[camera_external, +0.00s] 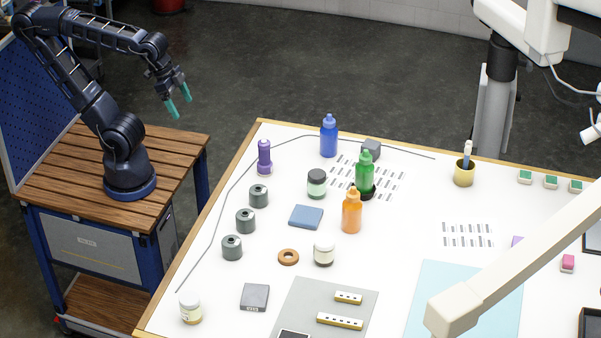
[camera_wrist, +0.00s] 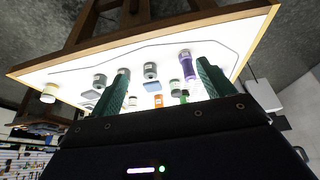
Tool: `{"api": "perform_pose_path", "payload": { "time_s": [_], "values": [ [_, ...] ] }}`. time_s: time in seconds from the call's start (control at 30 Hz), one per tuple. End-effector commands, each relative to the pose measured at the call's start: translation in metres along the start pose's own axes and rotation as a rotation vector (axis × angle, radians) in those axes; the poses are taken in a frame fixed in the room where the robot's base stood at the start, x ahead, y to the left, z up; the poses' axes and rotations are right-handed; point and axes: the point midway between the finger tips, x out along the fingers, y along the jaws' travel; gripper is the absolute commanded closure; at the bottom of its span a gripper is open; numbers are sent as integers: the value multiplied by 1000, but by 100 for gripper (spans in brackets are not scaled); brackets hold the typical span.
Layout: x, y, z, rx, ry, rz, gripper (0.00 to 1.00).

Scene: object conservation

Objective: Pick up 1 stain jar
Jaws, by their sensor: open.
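Three small jars stand upright on the white table (camera_external: 400,240). One has a dark lid and pale green contents (camera_external: 317,183), one has a white lid and pale contents (camera_external: 324,252), and one has a white lid and yellowish contents (camera_external: 190,310) near the front left edge. I cannot tell which is the stain jar. A pale jar also shows at the left of the wrist view (camera_wrist: 48,93). My gripper (camera_external: 179,99) is open and empty, in the air beyond the table's far left corner, well apart from the jars. Its teal fingers (camera_wrist: 163,68) frame part of the tabletop.
Three grey spools (camera_external: 245,221), a purple bottle (camera_external: 264,158), a blue bottle (camera_external: 328,138), a green bottle (camera_external: 364,175) and an orange bottle (camera_external: 351,212) stand around the jars. A blue block (camera_external: 306,216) and a brown ring (camera_external: 288,257) lie between. A white beam (camera_external: 520,265) crosses the lower right.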

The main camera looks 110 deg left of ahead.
Motion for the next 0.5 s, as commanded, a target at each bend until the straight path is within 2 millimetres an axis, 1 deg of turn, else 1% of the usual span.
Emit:
{"api": "perform_pose_path", "payload": {
  "time_s": [0.17,0.27,0.37,0.5],
  "values": [
    [0,0,-4,-12,-4,0,19],
    [0,0,-16,-49,-16,1,19],
    [2,-1,-37,-114,-37,2,19],
    [8,-2,-71,-225,-70,-1,19]
  ]
}}
